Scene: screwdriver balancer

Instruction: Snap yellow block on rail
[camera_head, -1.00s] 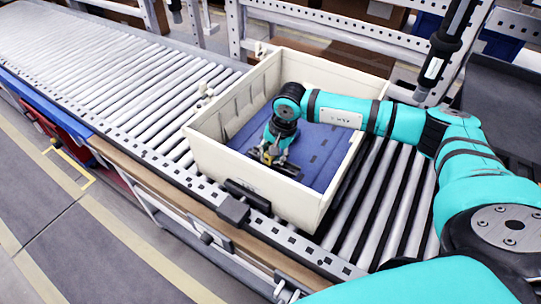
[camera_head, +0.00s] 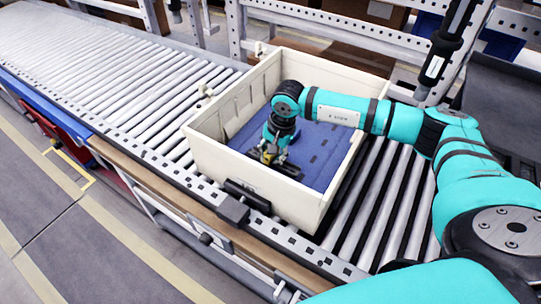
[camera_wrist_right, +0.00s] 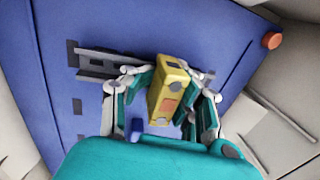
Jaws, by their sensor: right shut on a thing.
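The yellow block (camera_wrist_right: 168,90) sits between the fingers of my right gripper (camera_wrist_right: 163,100) in the right wrist view. The gripper is shut on it. A grey rail (camera_wrist_right: 105,64) lies on the blue panel (camera_wrist_right: 80,25), and its visible end runs behind the block. I cannot tell whether the block touches the rail. In the head view my right gripper (camera_head: 270,153) points down inside the cream crate, low over the blue panel (camera_head: 320,150). The block is small there and partly hidden by the gripper. My left gripper is not in view.
The cream crate (camera_head: 208,152) has high walls around the panel and stands on a roller conveyor (camera_head: 110,75). A red round button (camera_wrist_right: 271,41) sits near the panel's edge. A metal frame (camera_head: 290,22) stands behind the crate. The conveyor's left stretch is clear.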

